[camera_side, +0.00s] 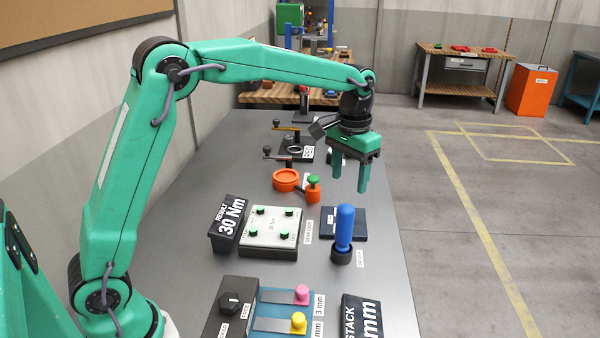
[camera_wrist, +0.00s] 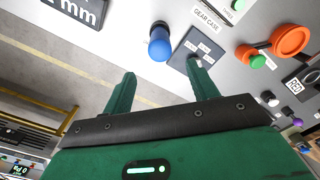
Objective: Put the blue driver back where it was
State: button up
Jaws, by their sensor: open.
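The blue driver (camera_side: 344,226) stands upright in a small round black holder (camera_side: 341,257) near the right edge of the grey bench. In the wrist view the blue driver (camera_wrist: 159,45) shows beyond the fingertips, seen from above at a slant. My gripper (camera_side: 350,196) is open and empty, in the air above and a little behind the driver, with both green fingers pointing down. In the wrist view my gripper (camera_wrist: 160,72) has its fingers apart with nothing between them. The driver's lower end is hidden in the holder.
A dark labelled plate (camera_side: 367,222) lies right behind the driver. The gear case (camera_side: 268,240) with green knobs stands left of it. An orange ring (camera_side: 286,179) and a green-topped orange piece (camera_side: 313,189) sit farther back. A pink-knobbed slider (camera_side: 301,294) is in front.

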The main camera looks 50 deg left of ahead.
jog(key=shift+s+a+r, duration=0.1)
jog(key=shift+s+r, duration=0.25)
jog(key=s+a+r+t, duration=0.1)
jog(key=s+r, duration=0.2)
jog(key=s, duration=0.4)
jog(key=s+a+r+t, duration=0.2)
jog(key=s+r, duration=0.1)
jog(key=s, duration=0.3)
jog(key=s+a+f+t, duration=0.1)
jog(key=s+f+t, duration=0.1)
jog(key=s, duration=1.2)
jog(key=shift+a+f+t, duration=0.2)
jog(key=shift+f+t, duration=0.1)
jog(key=shift+f, duration=0.5)
